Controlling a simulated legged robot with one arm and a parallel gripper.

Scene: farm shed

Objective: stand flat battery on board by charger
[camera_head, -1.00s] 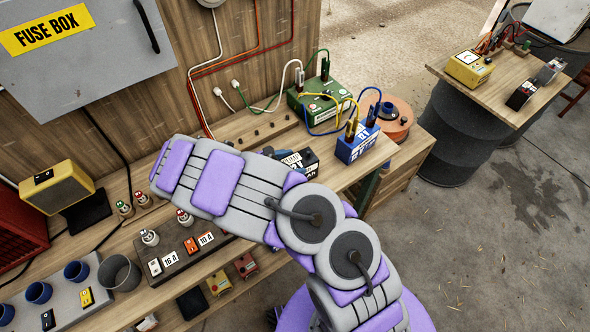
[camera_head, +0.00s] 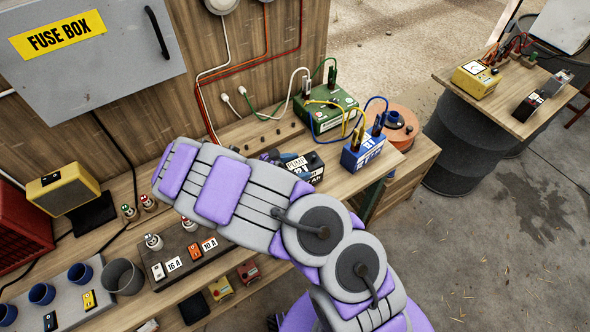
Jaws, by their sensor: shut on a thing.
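My gripper (camera_head: 286,164) is shut on the black battery; my arm hides much of both. I cannot tell whether the battery touches the bench. At the right, a wooden board (camera_head: 508,112) lies on a dark drum. A yellow box with a dial (camera_head: 476,80), perhaps the charger, stands at its left side. A black item (camera_head: 530,104) stands near the board's front right.
A green box (camera_head: 328,106) on the bench is wired to the blue battery by yellow and blue leads. Fuse blocks and blue cups (camera_head: 80,273) line the left. Open concrete floor lies between bench and drum (camera_head: 465,145).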

